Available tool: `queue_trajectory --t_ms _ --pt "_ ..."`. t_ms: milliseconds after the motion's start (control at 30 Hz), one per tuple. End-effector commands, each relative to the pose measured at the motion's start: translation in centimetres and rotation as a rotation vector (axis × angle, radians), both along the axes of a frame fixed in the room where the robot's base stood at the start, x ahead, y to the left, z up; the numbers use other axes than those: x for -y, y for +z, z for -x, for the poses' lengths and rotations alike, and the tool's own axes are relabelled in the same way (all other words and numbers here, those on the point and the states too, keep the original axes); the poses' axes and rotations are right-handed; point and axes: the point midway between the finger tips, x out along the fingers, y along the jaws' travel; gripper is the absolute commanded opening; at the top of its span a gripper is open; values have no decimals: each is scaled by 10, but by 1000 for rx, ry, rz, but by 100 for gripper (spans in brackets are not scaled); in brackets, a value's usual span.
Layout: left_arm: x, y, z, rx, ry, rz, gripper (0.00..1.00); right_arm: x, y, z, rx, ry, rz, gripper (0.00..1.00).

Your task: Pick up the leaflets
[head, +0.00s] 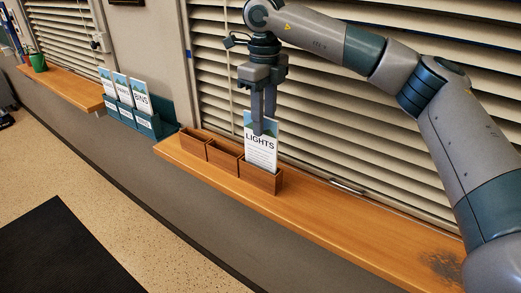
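A white and teal leaflet marked LIGHTS (261,152) stands upright in the right-hand compartment of a wooden holder (262,180) on the window ledge. My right gripper (264,124) points down at the leaflet's top edge. One finger lies in front of the leaflet's upper part, and the other seems to be behind it. Whether the fingers press on it cannot be told. Three more leaflets, one marked BINS (141,97), stand in a teal rack (150,127) on the wall to the left. My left gripper is not in view.
The wooden holder's other two compartments look empty. The wooden ledge (330,220) is mostly clear to the right, with a dark smudge near its right end. Window blinds (340,130) rise close behind. A green potted plant (38,62) stands on the far-left ledge.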

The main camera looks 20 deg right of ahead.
Motion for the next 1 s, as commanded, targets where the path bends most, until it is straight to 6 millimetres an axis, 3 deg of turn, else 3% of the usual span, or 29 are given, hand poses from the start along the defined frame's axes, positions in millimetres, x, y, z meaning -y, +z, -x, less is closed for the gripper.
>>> queue_trajectory --t_ms 267,700,1000 --pt "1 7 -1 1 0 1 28 1 -5 0 -2 0 1 28" --pt "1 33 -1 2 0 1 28 0 -49 2 -2 0 0 28" --pt "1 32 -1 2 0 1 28 0 -52 2 0 0 0 28"
